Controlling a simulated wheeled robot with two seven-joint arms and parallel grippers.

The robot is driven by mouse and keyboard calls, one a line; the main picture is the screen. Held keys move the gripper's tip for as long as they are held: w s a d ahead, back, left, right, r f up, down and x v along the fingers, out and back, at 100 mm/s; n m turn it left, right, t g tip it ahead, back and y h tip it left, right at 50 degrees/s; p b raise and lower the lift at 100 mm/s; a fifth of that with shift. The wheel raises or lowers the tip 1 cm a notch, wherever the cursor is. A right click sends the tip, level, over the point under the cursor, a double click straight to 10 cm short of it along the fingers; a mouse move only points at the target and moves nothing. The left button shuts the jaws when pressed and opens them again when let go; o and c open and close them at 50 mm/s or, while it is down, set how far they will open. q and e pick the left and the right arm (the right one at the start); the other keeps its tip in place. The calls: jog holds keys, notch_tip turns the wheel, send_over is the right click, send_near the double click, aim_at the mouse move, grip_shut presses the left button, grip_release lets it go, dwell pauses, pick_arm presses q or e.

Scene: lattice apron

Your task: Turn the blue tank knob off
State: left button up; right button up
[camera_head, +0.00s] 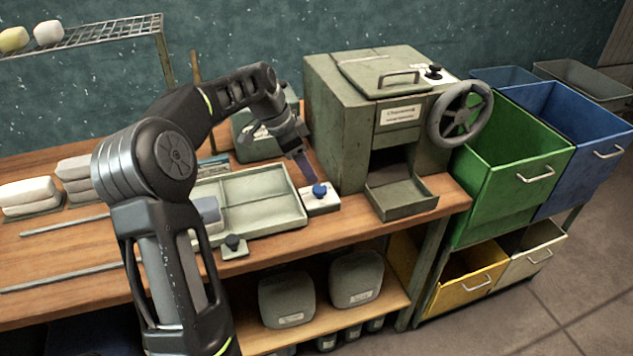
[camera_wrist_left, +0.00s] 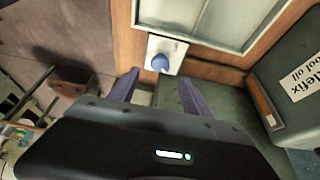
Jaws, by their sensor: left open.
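A blue knob (camera_head: 319,190) sits on a small white base (camera_head: 326,204) on the bench, between the tray and the grey-green machine. In the left wrist view, the blue knob (camera_wrist_left: 160,63) shows just beyond my fingertips, roughly centred between them. My left gripper (camera_head: 305,172) is above and slightly left of the knob, pointing down. In the left wrist view its two purple fingers (camera_wrist_left: 160,82) are spread apart with nothing between them. I cannot tell how far above the knob they are. My right gripper is not in view.
A pale green tray (camera_head: 256,228) lies left of the knob. The machine (camera_head: 345,130) with a handwheel (camera_head: 460,113) stands close on its right. A second, dark knob (camera_head: 233,242) is at the bench front. A labelled green container (camera_wrist_left: 285,85) shows in the wrist view.

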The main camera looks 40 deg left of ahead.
aim_at(319, 188)
pick_arm(q)
jog(key=shift+p+x, duration=0.7)
jog(key=shift+x, duration=3.25)
jog(key=shift+c, duration=0.4)
grip_shut()
